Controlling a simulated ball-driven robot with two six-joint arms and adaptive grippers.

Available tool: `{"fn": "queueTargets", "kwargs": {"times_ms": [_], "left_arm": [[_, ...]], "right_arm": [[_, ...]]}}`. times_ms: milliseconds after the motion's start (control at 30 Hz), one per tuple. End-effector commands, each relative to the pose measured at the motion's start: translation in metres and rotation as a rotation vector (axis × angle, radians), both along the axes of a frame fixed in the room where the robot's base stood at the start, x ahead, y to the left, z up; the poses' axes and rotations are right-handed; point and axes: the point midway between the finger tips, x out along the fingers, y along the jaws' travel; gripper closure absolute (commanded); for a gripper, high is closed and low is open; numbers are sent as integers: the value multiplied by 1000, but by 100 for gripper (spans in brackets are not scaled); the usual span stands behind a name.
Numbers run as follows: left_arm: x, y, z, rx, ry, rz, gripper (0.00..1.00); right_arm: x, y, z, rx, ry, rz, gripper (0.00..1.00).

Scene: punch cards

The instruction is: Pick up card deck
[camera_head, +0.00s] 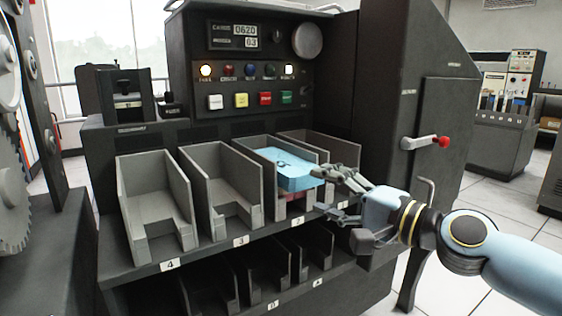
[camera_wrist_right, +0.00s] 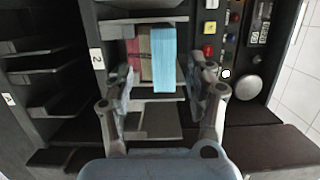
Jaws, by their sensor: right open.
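The card deck stands in a grey bin of the upper row, with a light blue part (camera_head: 284,168) on top and a pink part lower down. In the right wrist view it shows as a blue band (camera_wrist_right: 164,58), a tan band and a pink band side by side. My right gripper (camera_head: 322,192) is open at the front of this bin, its fingers spread at about the height of the deck. In the wrist view the deck lies ahead between the two fingers; whether they touch it I cannot tell. My left gripper is out of view.
Grey bins (camera_head: 150,167) marked 4 and 3 (camera_head: 215,170) stand empty to the left, and another bin (camera_head: 330,143) is on the right. Lower bins lie beneath. A panel with buttons (camera_head: 265,98) rises behind. A red-knobbed lever (camera_head: 441,142) sticks out at right.

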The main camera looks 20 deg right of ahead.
Motion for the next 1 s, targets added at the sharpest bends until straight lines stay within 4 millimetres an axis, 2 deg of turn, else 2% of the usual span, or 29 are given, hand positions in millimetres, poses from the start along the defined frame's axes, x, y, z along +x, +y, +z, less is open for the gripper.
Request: {"fn": "queueTargets", "kwargs": {"times_ms": [167,367,500,767,1000], "left_arm": [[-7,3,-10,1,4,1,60],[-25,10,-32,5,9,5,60],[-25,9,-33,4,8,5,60],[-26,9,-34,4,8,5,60],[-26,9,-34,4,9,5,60]], "right_arm": [[8,4,3,2,-2,-1,44],[32,19,9,5,-2,-1,44],[46,23,5,1,0,0,44],[49,24,4,-1,3,0,44],[49,24,4,-1,2,0,74]]}}
